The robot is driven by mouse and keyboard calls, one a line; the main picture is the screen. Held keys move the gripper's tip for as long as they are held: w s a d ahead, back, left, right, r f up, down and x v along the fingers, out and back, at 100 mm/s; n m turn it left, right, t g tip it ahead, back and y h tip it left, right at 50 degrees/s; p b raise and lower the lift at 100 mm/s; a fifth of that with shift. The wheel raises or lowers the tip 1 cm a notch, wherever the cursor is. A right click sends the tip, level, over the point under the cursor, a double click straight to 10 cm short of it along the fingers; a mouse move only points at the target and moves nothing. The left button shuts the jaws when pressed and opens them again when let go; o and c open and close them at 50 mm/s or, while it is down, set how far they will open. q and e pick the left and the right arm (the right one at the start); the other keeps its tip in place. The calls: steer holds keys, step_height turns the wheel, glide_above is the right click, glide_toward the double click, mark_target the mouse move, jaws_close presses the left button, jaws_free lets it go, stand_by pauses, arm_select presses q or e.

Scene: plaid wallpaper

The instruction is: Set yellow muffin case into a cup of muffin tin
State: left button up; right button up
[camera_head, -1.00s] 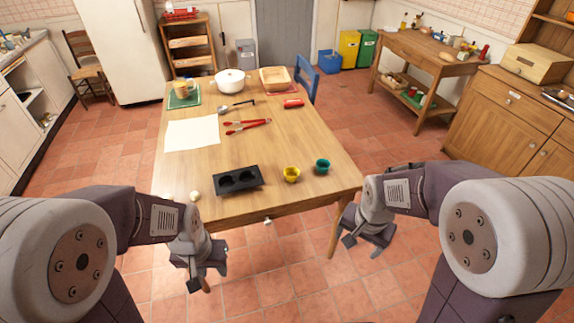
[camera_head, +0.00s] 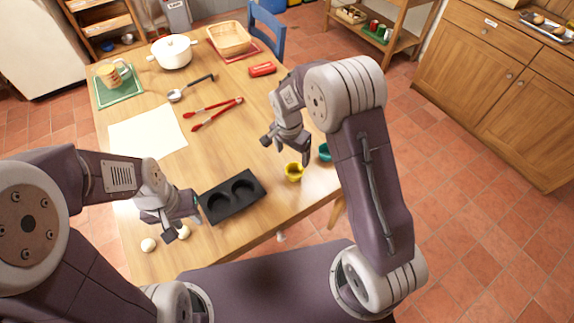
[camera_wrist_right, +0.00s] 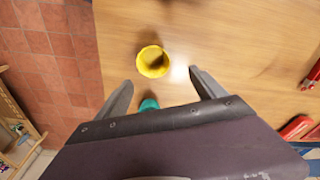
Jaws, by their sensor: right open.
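The yellow muffin case (camera_head: 294,173) stands on the wooden table, right of the black muffin tin (camera_head: 233,198). The tin has two round cups, both looking empty. My right gripper (camera_head: 287,152) is open and empty above the table, close to the yellow case. In the right wrist view the yellow case (camera_wrist_right: 153,62) lies ahead of the two spread fingers, not between them. A teal muffin case (camera_head: 324,153) stands right of the yellow one, partly hidden by my right arm. My left gripper (camera_head: 178,222) hangs by the tin's left end; its opening is unclear.
Red tongs (camera_head: 214,113), a ladle (camera_head: 190,88), a white sheet (camera_head: 146,132) and a red box (camera_head: 262,69) lie further back. A white pot (camera_head: 171,52) and a basket (camera_head: 229,38) stand at the far end. Small pale balls (camera_head: 148,245) lie at the front left.

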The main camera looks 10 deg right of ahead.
steer(key=s, duration=0.1)
glide_above(295, 175)
steer(key=f, duration=0.2)
steer(key=a+f, duration=0.1)
steer(key=f, duration=0.5)
steer(key=shift+s+d+f, duration=0.2)
steer(key=shift+d+f, duration=0.1)
steer(key=shift+w+f, duration=0.2)
steer(key=shift+f, duration=0.15)
steer(key=shift+s+r, duration=0.1)
steer(key=c, duration=1.4)
